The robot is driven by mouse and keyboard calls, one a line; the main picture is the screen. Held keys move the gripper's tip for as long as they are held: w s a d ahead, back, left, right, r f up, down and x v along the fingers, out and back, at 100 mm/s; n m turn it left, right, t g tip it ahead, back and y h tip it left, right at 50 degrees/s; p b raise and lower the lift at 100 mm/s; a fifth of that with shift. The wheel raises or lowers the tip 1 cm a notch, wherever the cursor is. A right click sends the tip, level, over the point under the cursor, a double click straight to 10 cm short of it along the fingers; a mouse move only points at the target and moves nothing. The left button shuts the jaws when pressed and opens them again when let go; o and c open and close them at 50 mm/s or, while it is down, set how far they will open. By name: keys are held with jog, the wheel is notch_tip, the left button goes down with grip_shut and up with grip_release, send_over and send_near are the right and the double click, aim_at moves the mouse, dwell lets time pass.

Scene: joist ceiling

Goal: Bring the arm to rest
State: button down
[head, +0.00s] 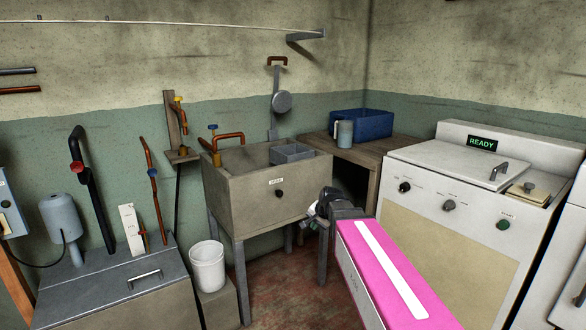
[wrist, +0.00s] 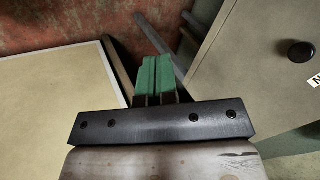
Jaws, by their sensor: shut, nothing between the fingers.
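My gripper (wrist: 155,62) shows in the wrist view with its two green fingers side by side and shut, nothing between them. It points down over the red floor (wrist: 75,40), in the gap between a cream panel (wrist: 50,90) and a grey sink basin side (wrist: 250,60). In the head view my pink arm (head: 395,280) reaches in from the lower right. Its dark wrist end is in front of the gap between the sink and the white machine. The fingertips are not clear in the head view.
The stone sink (head: 245,195) stands left of my wrist. The white machine (head: 440,220) with a READY display stands close on the right. A wooden table (head: 375,150) behind holds a blue bin (head: 365,123) and a grey mug (head: 344,134). A white bucket (head: 207,267) stands at the left.

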jog(key=s+d+f+n+g+h, duration=0.1)
jog(key=s+d+f+n+g, duration=0.1)
jog(key=s+d+f, duration=0.3)
jog(key=s+d+f+n+g+h, duration=0.2)
jog(key=s+d+f+n, duration=0.3)
jog(key=s+f, duration=0.4)
jog(key=s+g, duration=0.1)
jog(key=s, duration=0.2)
jog(key=shift+s+d, duration=0.1)
dwell(1.6)
